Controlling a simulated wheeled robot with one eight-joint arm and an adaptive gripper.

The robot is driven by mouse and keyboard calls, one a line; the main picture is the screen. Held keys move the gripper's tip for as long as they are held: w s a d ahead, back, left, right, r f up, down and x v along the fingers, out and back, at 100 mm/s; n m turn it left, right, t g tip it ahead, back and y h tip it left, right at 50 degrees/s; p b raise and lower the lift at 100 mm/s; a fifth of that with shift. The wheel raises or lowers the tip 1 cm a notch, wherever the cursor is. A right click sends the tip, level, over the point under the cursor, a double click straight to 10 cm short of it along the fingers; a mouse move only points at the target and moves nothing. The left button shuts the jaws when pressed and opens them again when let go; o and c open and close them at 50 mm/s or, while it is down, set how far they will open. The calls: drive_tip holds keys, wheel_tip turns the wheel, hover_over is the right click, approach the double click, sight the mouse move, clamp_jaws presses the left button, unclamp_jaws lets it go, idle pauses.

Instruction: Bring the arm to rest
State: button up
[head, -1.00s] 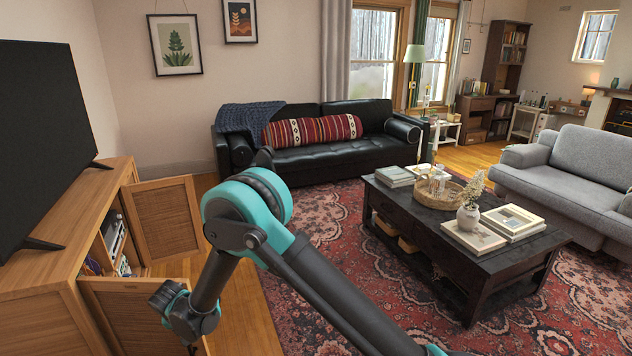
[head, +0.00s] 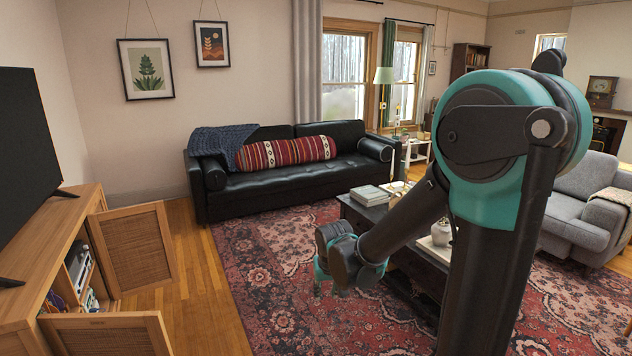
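My arm rises from the lower right of the head view and bends at a large elbow at the upper right. Its forearm slopes down and left to the wrist, which is in front of the rug and the near-left side of the coffee table. The gripper's fingers cannot be made out below the wrist, so I cannot see whether they are open or shut or hold anything.
A wooden TV cabinet (head: 40,235) stands at left with two doors (head: 132,248) open. A black sofa (head: 280,180) is at the back. A dark coffee table (head: 357,214) is partly hidden behind my arm. A grey sofa (head: 578,208) is at right. The patterned rug (head: 270,270) is clear at centre.

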drive_tip(key=s+d+f+m, duration=0.1)
drive_tip(key=s+d, duration=1.3)
drive_tip(key=d, duration=0.2)
drive_tip(key=shift+s+f+m+h, duration=0.2)
drive_tip(key=shift+f+m+h, duration=0.1)
drive_tip(key=shift+m, duration=0.1)
